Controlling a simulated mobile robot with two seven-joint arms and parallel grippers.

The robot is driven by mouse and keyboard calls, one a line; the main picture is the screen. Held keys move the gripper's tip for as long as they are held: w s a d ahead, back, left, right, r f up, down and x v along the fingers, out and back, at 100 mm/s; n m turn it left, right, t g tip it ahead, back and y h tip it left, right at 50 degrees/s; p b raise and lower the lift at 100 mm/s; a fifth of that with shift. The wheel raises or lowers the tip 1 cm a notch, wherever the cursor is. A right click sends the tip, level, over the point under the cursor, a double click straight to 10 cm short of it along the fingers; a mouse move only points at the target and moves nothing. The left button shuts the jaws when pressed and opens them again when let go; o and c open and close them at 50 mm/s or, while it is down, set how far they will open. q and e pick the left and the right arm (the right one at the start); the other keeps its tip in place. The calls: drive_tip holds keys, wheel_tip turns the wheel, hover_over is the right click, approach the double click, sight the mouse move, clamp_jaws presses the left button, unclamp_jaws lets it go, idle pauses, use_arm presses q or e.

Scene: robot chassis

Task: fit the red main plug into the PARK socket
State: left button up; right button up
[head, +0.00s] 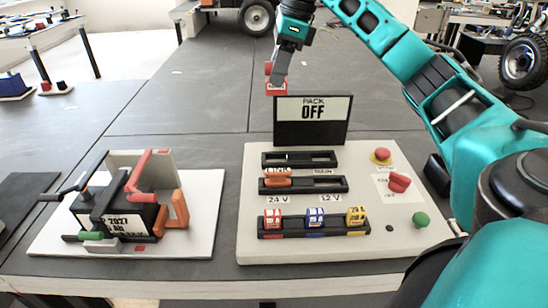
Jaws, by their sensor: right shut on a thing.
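My right gripper (279,76) is shut on a red piece (276,89), which looks like the red main plug. It is held in the air behind the board, near the top left of the PACK OFF display. The plug's lower end is small in view, and its contacts cannot be made out. On the pale board (390,236) there is an upper dark socket strip (312,159) and a lower one (325,184). The small labels between them are hard to read, so I cannot tell which socket is PARK. My left gripper is not in view.
An orange plug (277,181) sits in the lower strip's left side. Red (272,217), blue (315,216) and yellow (355,215) blocks stand in a front rack. The PACK OFF display (313,124) rises at the board's back. A battery assembly (118,220) stands left.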

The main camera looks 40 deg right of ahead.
wheel_tip(320, 180, down, 15)
drive_tip(key=b, duration=0.2)
drive_tip(key=shift+d+b, duration=0.1)
drive_tip(key=shift+b, duration=0.3)
wheel_tip(320, 180, down, 4)
drive_tip(key=shift+f+b, duration=0.1)
drive_tip(key=shift+b, duration=0.25)
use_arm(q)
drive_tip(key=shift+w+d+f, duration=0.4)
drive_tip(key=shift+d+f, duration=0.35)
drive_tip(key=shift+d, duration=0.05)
use_arm(e)
drive_tip(key=shift+f, duration=0.1)
drive_tip(key=o, duration=1.1)
drive_tip(key=shift+c, duration=0.2)
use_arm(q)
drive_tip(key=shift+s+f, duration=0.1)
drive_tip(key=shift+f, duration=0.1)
